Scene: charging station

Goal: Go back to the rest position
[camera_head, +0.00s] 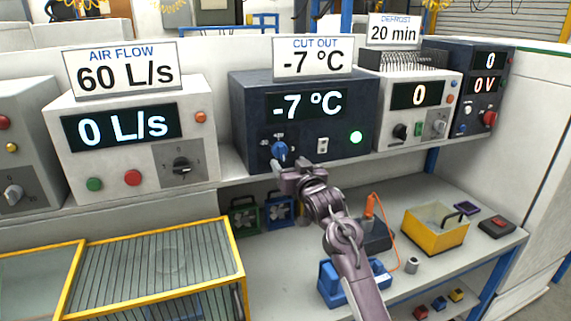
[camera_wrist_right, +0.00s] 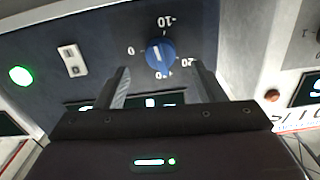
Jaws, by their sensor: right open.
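My right gripper (camera_head: 283,165) is open in front of the dark cut-out box (camera_head: 245,112), close to its blue knob (camera_head: 279,150). In the right wrist view the two fingers (camera_wrist_right: 162,82) stand apart, and the blue knob (camera_wrist_right: 160,54) shows just beyond and between their tips, with nothing held. The knob sits on a dial marked 0, -10 and -20. The box's display reads -7 °C, as does the sign (camera_head: 313,59) above it. A green lamp (camera_head: 356,137) glows on the box. My left gripper is out of view.
The air flow box (camera_head: 75,105) reads 0 L/s, left on the same shelf. The defrost box (camera_head: 385,130) reads 0, right. Below, the bench (camera_head: 275,245) holds a yellow bin (camera_head: 434,240), a blue block and an orange-handled tool. A yellow-framed glass case (camera_head: 240,260) stands lower left.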

